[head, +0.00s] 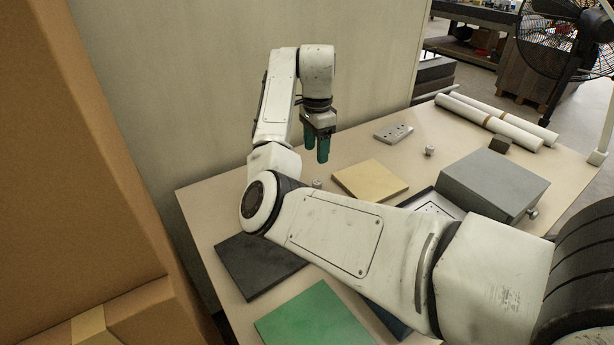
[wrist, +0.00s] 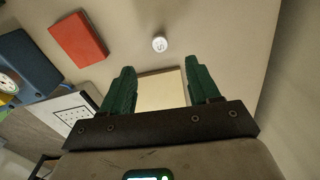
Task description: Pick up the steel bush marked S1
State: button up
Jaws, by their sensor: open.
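A small round pale bush (wrist: 159,44) shows in the wrist view with an "S" on its top; any digit is too small to read. It stands ahead of my gripper (wrist: 162,78), apart from the fingers. My gripper is open and empty, its green fingers either side of a tan plate seen below. In the head view my gripper (head: 317,155) hangs above the table, pointing down. Small steel bushes show there: one (head: 317,184) beside the yellow plate, one (head: 430,150) farther back, one (head: 532,213) by the grey block. Their marks cannot be read there.
The yellow plate (head: 370,180), grey block (head: 493,181), drilled plate (head: 393,132), black plate (head: 258,266) and green plate (head: 313,319) lie on the table. A red block (wrist: 77,40) and a blue object (wrist: 27,67) show in the wrist view. A wall stands behind the arm.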

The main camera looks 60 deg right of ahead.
send_over(317, 182)
jog(key=f, duration=0.5)
jog(key=shift+w, duration=0.3)
jog(key=shift+s+f+p, duration=0.15)
jog(key=shift+f+p, duration=0.15)
jog(key=shift+f, duration=1.15)
jog(key=shift+s+f+p, duration=0.15)
jog(key=shift+f+p, duration=0.1)
jog(key=shift+f, duration=1.15)
grip_shut()
